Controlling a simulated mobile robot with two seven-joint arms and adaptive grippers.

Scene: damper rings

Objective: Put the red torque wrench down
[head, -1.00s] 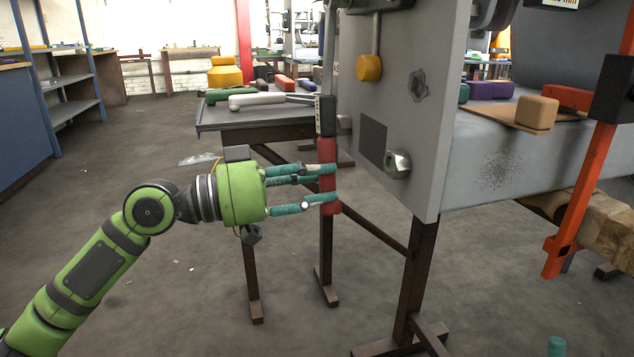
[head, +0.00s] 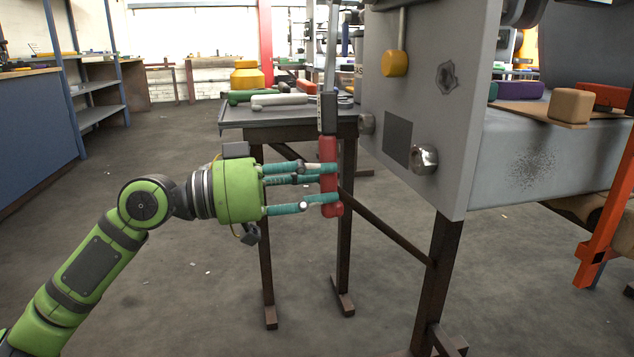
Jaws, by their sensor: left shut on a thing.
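The red torque wrench (head: 329,150) stands upright in front of the small dark table. Its red handle is low, and its dark collar and grey shaft reach up past the tabletop. My left gripper (head: 325,184) is shut on the red handle, with its teal fingers coming from the left. The small table (head: 290,118) is behind the wrench, and its grey top holds a green tool (head: 240,97) and a light grey-handled tool (head: 280,99). The wrench hides part of the table's right side. My right gripper does not show.
A large grey machine panel (head: 450,150) with bolts and a yellow knob (head: 394,63) stands just right of the wrench. An orange-red frame post (head: 608,205) is at the far right. Blue shelving (head: 40,130) is at the left.

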